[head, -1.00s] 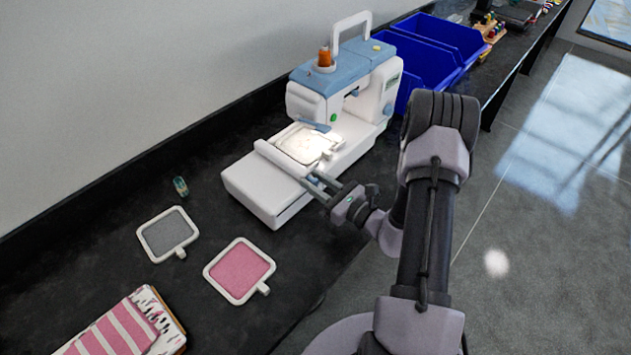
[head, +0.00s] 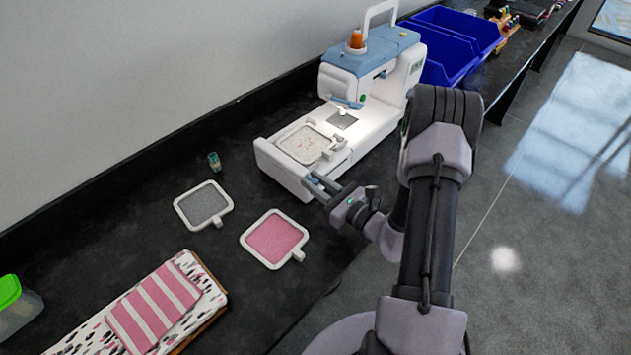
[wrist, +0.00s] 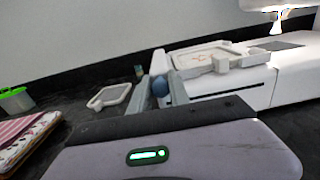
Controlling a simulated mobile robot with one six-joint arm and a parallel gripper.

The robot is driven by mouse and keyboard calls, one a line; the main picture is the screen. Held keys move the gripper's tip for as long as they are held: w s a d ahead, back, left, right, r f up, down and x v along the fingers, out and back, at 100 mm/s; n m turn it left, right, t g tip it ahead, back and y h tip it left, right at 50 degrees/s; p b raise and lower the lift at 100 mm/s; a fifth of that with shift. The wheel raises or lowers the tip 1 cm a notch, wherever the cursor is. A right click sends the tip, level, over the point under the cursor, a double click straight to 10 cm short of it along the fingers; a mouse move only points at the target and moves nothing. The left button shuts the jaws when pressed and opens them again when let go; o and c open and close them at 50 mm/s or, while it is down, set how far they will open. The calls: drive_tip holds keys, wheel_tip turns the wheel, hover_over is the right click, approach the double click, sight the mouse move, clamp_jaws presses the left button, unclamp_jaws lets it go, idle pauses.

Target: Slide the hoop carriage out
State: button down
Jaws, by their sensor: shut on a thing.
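The white and light blue embroidery machine (head: 372,58) stands on the black bench. Its hoop carriage (head: 290,182) is at the left end of the white bed, largely merging with the bed in the head view; its white end shows in the wrist view (wrist: 158,62). A white hoop with pale fabric (head: 306,143) lies over the bed, clear of the needle area, with the grey needle plate (head: 342,120) bare. My gripper (head: 318,186) is shut at the carriage's front end. In the wrist view, my fingers (wrist: 162,90) close around a blue knob there.
A grey hoop (head: 204,205) and a pink hoop (head: 274,239) lie on the bench to the left of the machine. Blue bins (head: 445,55) stand behind the machine at right.

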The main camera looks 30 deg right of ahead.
drive_tip(key=c, duration=1.3)
unclamp_jaws()
drive_tip(key=shift+s+a, duration=0.1)
drive_tip(key=shift+a, duration=0.25)
drive_tip(key=shift+o, duration=0.2)
drive_tip(key=shift+d, duration=0.1)
drive_tip(key=p+v, duration=0.3)
drive_tip(key=v, duration=1.4)
drive_tip(key=shift+s, duration=0.15)
drive_tip(key=shift+d, duration=0.1)
